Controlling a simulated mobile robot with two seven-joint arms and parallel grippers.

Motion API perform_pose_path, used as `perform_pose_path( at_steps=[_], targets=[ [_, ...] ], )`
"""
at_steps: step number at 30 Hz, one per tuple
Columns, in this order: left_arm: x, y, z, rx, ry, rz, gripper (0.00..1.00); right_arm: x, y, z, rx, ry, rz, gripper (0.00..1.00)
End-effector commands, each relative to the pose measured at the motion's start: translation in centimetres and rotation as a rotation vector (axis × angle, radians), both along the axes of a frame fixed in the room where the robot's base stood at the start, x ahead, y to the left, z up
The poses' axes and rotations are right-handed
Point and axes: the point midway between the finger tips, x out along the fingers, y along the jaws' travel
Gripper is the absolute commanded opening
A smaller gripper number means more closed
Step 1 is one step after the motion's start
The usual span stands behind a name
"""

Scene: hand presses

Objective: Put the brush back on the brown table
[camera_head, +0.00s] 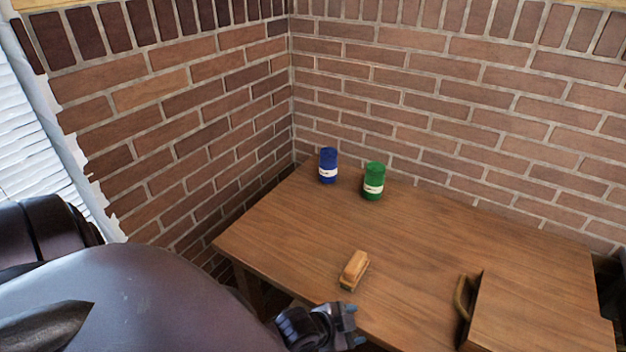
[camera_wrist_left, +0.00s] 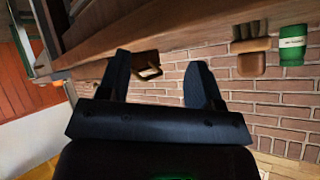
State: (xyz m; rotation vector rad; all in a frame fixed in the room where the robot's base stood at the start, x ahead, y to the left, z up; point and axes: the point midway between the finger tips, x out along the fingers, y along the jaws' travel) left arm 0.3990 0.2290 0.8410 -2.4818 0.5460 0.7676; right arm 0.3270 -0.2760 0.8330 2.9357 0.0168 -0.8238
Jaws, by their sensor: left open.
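The brush (camera_head: 354,268), with a tan wooden back, lies on the brown table (camera_head: 420,235) near its front edge. It also shows in the left wrist view (camera_wrist_left: 251,58), at the right and clear of the fingers. My left gripper (camera_head: 352,325) is at the front edge of the table, below the brush in the head view. Its two fingers are apart in the left wrist view (camera_wrist_left: 160,78), with nothing held between them. My right gripper is not in view.
A blue can (camera_head: 328,166) and a green can (camera_head: 373,182) stand at the back of the table. A wooden piece (camera_head: 545,315) with a curved handle (camera_head: 461,298) is at the right front. Brick walls close off the back and left. The table's middle is clear.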

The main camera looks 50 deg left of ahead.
Motion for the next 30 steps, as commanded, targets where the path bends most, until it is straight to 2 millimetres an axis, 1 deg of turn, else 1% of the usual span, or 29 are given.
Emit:
perform_pose_path(
  at_steps=[1, 3, 6, 10, 14, 30],
  targets=[
    [-1.6, 0.7, -0.4, -0.062, -0.002, 0.103, 0.59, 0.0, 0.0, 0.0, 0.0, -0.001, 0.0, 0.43],
    [-3.1, 1.9, -0.6, -0.132, -0.018, 0.225, 0.59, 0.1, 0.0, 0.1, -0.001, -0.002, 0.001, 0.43],
    [-5.1, 3.4, -0.7, -0.208, -0.042, 0.359, 0.59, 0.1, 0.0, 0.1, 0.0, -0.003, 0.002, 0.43],
    [-6.6, 4.5, -0.7, -0.263, -0.062, 0.457, 0.59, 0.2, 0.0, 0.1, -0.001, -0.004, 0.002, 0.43],
    [-7.1, 4.8, -0.7, -0.281, -0.07, 0.487, 0.59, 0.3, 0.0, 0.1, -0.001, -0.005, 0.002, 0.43],
    [-7.1, 4.8, -0.7, -0.281, -0.069, 0.485, 0.59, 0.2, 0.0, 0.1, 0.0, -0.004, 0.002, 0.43]
  ],
)
